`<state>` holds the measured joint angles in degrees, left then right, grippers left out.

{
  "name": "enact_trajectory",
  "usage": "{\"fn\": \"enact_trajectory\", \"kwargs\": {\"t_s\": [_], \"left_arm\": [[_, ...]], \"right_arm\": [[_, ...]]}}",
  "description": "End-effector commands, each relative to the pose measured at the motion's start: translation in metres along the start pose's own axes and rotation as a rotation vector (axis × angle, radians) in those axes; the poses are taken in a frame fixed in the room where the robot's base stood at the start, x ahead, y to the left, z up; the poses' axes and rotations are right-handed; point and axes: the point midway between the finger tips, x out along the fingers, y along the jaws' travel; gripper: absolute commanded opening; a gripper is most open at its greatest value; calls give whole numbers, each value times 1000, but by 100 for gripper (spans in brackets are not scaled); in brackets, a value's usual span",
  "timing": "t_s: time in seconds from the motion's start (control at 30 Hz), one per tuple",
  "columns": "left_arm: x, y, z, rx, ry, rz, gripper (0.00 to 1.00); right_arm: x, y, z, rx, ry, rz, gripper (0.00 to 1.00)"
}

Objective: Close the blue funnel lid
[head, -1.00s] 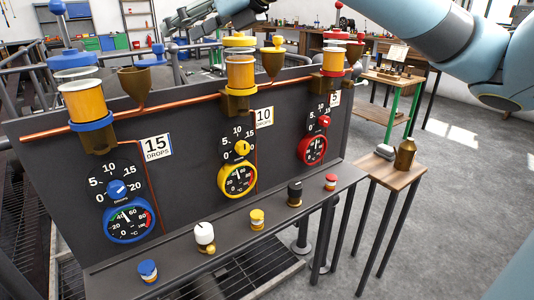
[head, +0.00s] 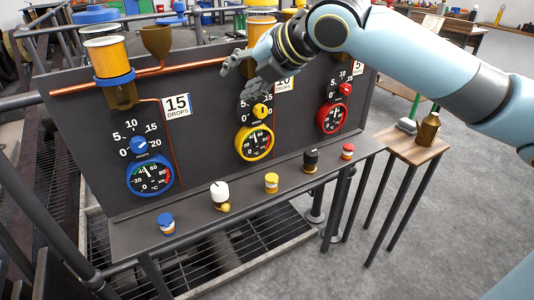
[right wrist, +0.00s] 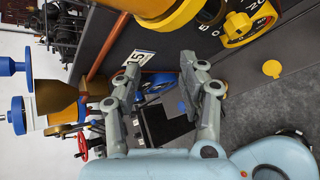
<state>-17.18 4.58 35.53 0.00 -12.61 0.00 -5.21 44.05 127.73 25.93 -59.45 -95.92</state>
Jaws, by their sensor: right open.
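The brown blue-station funnel (head: 156,42) stands at the left of the panel, beside the amber cup with the blue band. A blue part that looks like its lid (head: 169,20) shows beyond the funnel's upper right, off its mouth. In the right wrist view the funnel (right wrist: 55,98) lies at the left and the blue lid (right wrist: 10,67) is apart from it near the edge. My right gripper (head: 240,76) is open and empty in front of the panel, right of the funnel. Its fingers (right wrist: 158,88) are spread in the wrist view. My left gripper is out of view.
The blue cup (head: 105,55) stands left of the funnel, and a copper pipe (head: 190,66) runs along the panel. Several small capped pots stand on the front shelf (head: 240,200). A side table (head: 408,147) holds a bottle. My right arm covers part of the yellow station.

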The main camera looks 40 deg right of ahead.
Motion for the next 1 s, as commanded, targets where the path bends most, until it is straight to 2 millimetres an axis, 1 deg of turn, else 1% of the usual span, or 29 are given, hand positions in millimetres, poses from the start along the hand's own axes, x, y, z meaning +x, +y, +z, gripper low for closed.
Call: {"fn": "enact_trajectory", "kwargs": {"t_s": [0.03, 0.3, 0.6, 0.8, 1.0], "left_arm": [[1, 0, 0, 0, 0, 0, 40], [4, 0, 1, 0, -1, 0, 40], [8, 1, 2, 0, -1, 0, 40], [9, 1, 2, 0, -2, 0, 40], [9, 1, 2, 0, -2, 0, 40]], "right_arm": [[6, -10, -4, 52, 0, -16, 41], [31, -62, -21, 342, -13, -100, 41], [51, -116, -46, 623, -42, -189, 41], [58, -141, -60, 745, -60, -230, 41], [61, -151, -65, 793, -70, -246, 41]]}}
